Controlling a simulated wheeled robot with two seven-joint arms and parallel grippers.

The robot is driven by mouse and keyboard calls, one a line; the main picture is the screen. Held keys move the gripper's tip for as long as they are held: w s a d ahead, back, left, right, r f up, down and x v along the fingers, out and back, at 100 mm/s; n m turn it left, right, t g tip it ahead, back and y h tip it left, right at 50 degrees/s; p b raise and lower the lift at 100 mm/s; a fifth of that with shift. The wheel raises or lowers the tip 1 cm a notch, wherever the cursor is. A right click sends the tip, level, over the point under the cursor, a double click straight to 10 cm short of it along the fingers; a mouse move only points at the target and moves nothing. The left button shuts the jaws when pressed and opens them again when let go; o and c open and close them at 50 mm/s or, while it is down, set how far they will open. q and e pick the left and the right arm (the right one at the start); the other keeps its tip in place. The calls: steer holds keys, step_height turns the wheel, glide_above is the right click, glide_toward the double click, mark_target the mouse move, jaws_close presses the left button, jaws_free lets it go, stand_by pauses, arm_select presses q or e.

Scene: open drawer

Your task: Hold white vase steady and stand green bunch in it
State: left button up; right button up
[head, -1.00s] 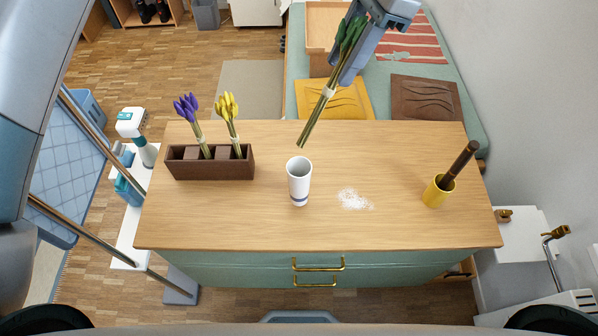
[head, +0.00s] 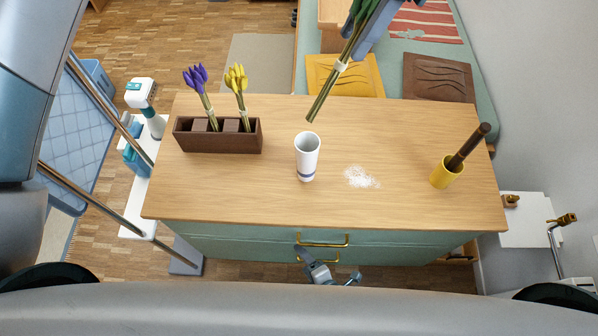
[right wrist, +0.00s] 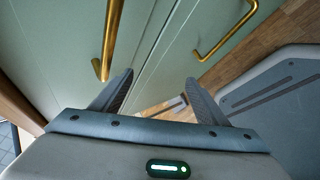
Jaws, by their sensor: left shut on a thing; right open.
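The white vase (head: 307,160) stands upright and empty-looking on the wooden tabletop, with a dark band near its foot. The green bunch (head: 328,90), long stems tied with a pale band, is held tilted, its stem ends just beyond the vase's rim in the picture and apart from it. My left gripper (head: 359,42) is shut on the bunch at the top edge, where the leafy end is cut off. My right gripper (head: 315,266) is low at the drawer front, away from the vase. In the right wrist view its fingers (right wrist: 158,92) are open and empty beside a brass handle (right wrist: 111,42).
A brown box (head: 218,142) holds purple (head: 196,78) and yellow (head: 236,78) flower bunches left of the vase. White powder (head: 360,177) lies right of it. A yellow cup (head: 446,172) with a brown stick stands farther right. Brass handles (head: 322,240) project from the drawer front.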

mark_target(309, 146)
steer(key=w+a+r+n+t+y, duration=0.1)
steer(key=a+r+n+y, duration=0.35)
steer(key=a+r, duration=0.8)
steer(key=w+a+r+n+t+y, duration=0.1)
steer(key=a+r+n+y, duration=0.35)
steer(key=a+r, duration=0.8)
steer(key=w+d+r+t+h, duration=0.1)
steer(key=w+d+t+h, duration=0.1)
steer(key=w+d+h, duration=0.1)
steer(key=w+d+r+t+h, duration=0.1)
steer(key=w+d+h, duration=0.2)
steer(key=d, duration=0.1)
steer(key=w+d+r+n+t+h, duration=0.1)
steer(key=w+d+t+h, duration=0.1)
steer(key=w+d+h, duration=0.1)
steer(key=shift+w+d+t, duration=0.25)
steer(key=shift+d+t, duration=0.05)
steer(key=shift+d, duration=0.2)
steer(key=d+h, duration=0.3)
steer(key=w+d+r+t+h, duration=0.1)
steer(key=d+h, duration=0.2)
steer(key=d, duration=0.1)
steer(key=w+d+r+m+h, duration=0.1)
steer(key=d+h, duration=0.2)
steer(key=d, duration=0.1)
steer(key=shift+w+r+t, duration=0.2)
steer(key=shift+t, duration=0.2)
steer(key=shift+d+r+h, duration=0.15)
steer(key=shift+d+h, duration=0.1)
steer(key=shift+h, duration=0.05)
